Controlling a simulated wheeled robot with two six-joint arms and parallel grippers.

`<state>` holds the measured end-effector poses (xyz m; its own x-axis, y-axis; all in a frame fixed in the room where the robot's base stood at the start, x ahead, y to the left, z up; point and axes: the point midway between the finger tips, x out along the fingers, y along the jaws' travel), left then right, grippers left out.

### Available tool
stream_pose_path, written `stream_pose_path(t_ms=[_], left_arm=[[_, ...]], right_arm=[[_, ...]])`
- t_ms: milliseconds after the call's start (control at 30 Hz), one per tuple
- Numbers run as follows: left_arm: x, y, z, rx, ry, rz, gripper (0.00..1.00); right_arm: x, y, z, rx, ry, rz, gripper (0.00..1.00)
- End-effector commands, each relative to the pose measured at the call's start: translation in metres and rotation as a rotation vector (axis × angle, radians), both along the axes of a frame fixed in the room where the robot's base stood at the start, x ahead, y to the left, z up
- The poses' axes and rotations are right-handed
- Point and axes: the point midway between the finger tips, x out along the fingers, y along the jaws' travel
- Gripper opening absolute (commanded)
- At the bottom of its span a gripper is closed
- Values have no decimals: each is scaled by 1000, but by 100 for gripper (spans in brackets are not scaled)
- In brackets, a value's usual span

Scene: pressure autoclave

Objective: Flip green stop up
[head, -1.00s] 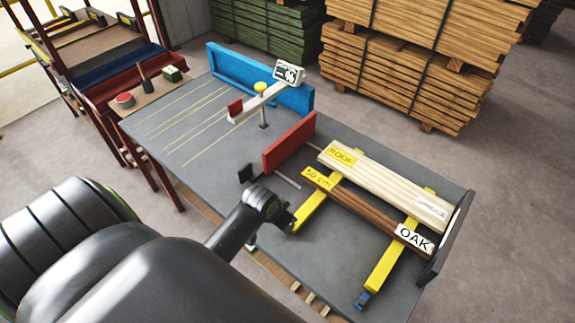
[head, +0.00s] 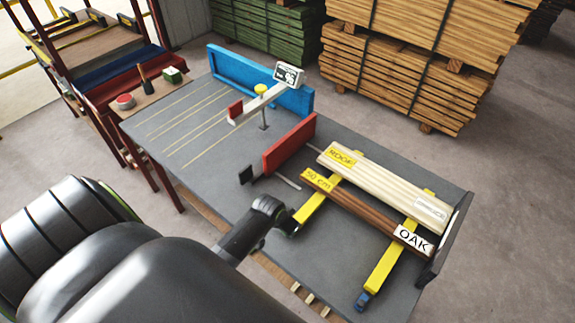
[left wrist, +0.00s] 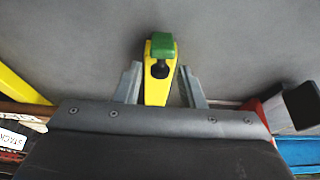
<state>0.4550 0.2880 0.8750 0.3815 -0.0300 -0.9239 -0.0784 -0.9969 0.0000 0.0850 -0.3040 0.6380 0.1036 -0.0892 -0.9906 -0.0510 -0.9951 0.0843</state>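The green stop (left wrist: 161,46) sits at the end of a yellow bar (left wrist: 158,88), with a dark round part just below the green piece. Whether it is up or down I cannot tell. My left gripper (left wrist: 159,70) is open, with one finger on each side of the bar end and visible gaps; it holds nothing. In the head view my left wrist hides the green stop at the near end of the left yellow bar (head: 312,206). My right gripper is in neither view.
An oak board (head: 365,213) and a pale roof board (head: 385,188) lie across both yellow bars. The right bar ends in a blue stop (head: 362,299). A red block (head: 289,143) stands left of the boards.

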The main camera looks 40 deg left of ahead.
Motion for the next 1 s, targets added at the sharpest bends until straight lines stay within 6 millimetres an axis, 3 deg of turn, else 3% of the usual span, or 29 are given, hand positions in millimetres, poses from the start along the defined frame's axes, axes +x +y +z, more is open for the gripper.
stream_pose_path(t_ms=[33,267,467,1000], left_arm=[[0,0,0,0,0,0,28],[0,0,0,0,0,0,0],[4,0,0,2,29,-1,0],[25,-2,-6,29,370,0,0]], right_arm=[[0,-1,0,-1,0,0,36],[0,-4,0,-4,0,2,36],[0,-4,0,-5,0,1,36],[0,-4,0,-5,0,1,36]])
